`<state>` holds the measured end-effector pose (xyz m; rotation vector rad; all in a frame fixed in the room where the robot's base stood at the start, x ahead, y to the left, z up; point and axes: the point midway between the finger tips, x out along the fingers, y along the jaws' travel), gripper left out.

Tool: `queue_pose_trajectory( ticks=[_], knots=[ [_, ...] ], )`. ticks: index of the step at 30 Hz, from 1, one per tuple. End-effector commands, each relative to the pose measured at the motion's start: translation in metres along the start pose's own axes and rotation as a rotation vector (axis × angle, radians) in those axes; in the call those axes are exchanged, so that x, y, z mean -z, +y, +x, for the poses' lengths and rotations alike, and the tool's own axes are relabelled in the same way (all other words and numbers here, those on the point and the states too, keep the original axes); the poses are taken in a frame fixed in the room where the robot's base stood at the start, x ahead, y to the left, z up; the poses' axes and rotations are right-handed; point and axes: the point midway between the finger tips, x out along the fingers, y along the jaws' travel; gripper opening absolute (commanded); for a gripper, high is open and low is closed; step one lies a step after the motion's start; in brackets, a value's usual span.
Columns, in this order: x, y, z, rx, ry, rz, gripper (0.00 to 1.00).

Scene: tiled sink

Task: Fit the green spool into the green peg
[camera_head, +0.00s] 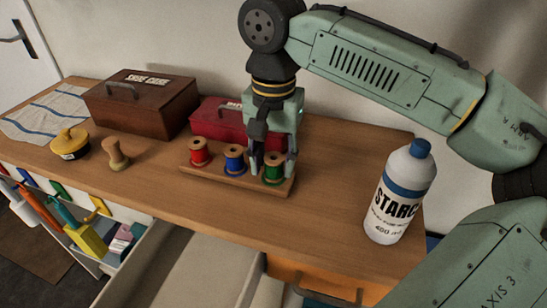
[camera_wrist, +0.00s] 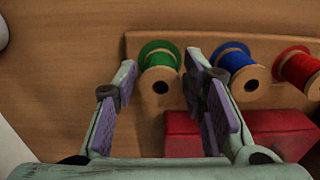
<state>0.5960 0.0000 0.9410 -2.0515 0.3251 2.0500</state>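The green spool (camera_head: 273,174) stands upright at the right end of the wooden rack (camera_head: 215,179), in line with the blue spool (camera_head: 234,157) and red spool (camera_head: 199,149). Its top looks about level with theirs. In the wrist view the green spool (camera_wrist: 159,57) shows a dark centre hole and lies between my fingertips. My gripper (camera_head: 271,166) points down over it, with one finger on each side. In the wrist view my gripper (camera_wrist: 163,70) has its fingers spread, close beside the spool; firm contact does not show. The green peg is not visible.
A red box (camera_head: 221,118) stands close behind the rack. A brown case (camera_head: 140,103), yellow tin (camera_head: 70,143) and small wooden piece (camera_head: 115,154) are to the left. A starch bottle (camera_head: 401,192) stands at the right. The counter in front of the rack is clear.

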Motion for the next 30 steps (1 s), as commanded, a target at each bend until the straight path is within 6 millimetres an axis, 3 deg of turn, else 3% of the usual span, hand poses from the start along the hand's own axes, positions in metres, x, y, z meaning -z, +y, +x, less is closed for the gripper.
queue_pose_trajectory(
  ticks=[14, 17, 30],
  knots=[
    [0.0, -0.001, -0.005, 0.001, 0.001, 0.0, 0.47],
    [0.0, -0.001, -0.017, 0.002, 0.001, -0.001, 0.47],
    [0.0, 0.0, -0.105, -0.002, 0.001, 0.0, 0.47]
  ],
)
